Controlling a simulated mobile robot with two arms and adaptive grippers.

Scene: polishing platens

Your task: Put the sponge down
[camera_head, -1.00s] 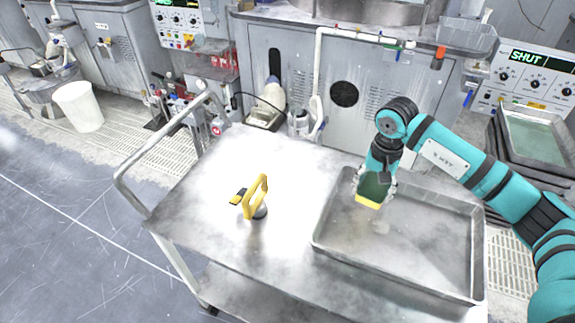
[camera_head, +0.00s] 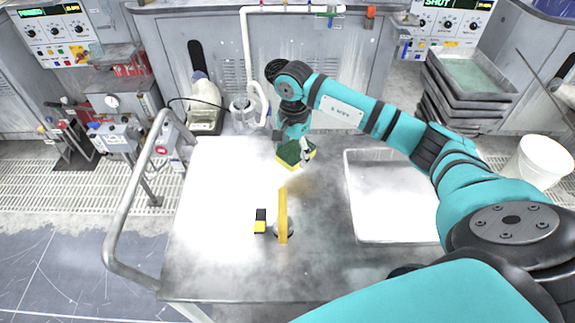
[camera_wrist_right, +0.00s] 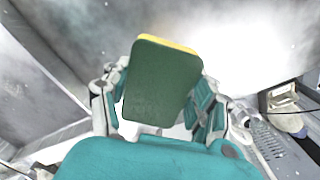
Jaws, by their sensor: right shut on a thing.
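The sponge (camera_head: 291,155), yellow with a dark green side, is held by my right gripper (camera_head: 303,150) near the back of the metal cart top, left of the tray. In the right wrist view the sponge (camera_wrist_right: 163,85) shows its green face and a yellow edge between the two fingers of my right gripper (camera_wrist_right: 160,95). The gripper is shut on it. I cannot tell whether the sponge touches the cart top. My left gripper is not in view.
A shallow metal tray (camera_head: 395,237) lies at the right. A rail (camera_head: 112,220) bounds the left. The left part of the top is clear.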

